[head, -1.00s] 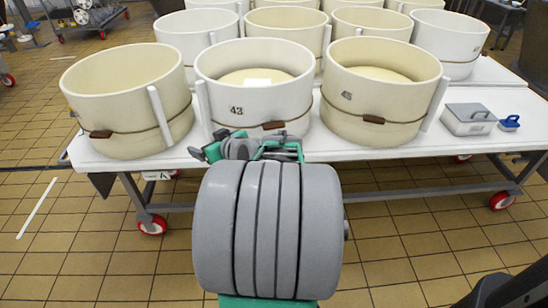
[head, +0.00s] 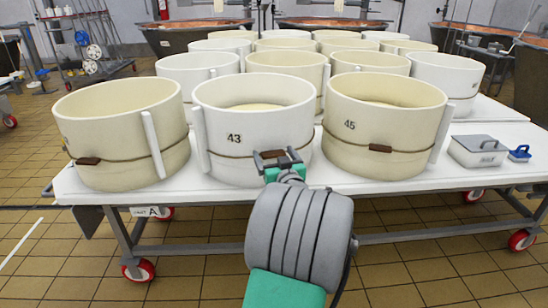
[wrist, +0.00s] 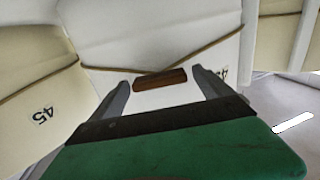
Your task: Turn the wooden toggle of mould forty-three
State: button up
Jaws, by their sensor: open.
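Mould forty-three (head: 222,115) is a white round tub with a black "43", in the middle of the front row. A brown cord rings it, with a small brown wooden toggle (head: 290,158) on its front. My gripper (head: 278,155) is in front of this toggle and partly hides it. In the wrist view the toggle (wrist: 160,79) lies level between the tips of my two open fingers (wrist: 162,88). A small gap shows on each side of it. I cannot tell whether the fingers touch the mould wall.
Mould 45 (head: 385,110) stands close on the right and another cream mould (head: 120,125) on the left, each with its own cord and toggle. More moulds fill the white table (head: 360,186) behind. A lidded grey box (head: 478,150) and a blue item (head: 519,153) are at right.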

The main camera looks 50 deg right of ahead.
jog(key=shift+c, duration=0.3)
jog(key=c, duration=1.3)
jog(key=shift+m, duration=0.3)
jog(key=m+p, duration=0.1)
jog(key=m, duration=0.3)
jog(key=shift+s+d+p, duration=0.1)
jog(key=shift+p, duration=0.2)
jog(key=m+p, duration=0.2)
jog(key=m, duration=0.2)
jog(key=shift+m, duration=0.4)
jog(key=m+p, duration=0.3)
jog(key=m, duration=0.2)
jog(key=shift+s+d+p, duration=0.1)
jog(key=shift+p, duration=0.2)
jog(key=shift+f+m+p, duration=0.2)
jog(key=shift+m+p, duration=0.75)
jog(key=shift+m, duration=0.75)
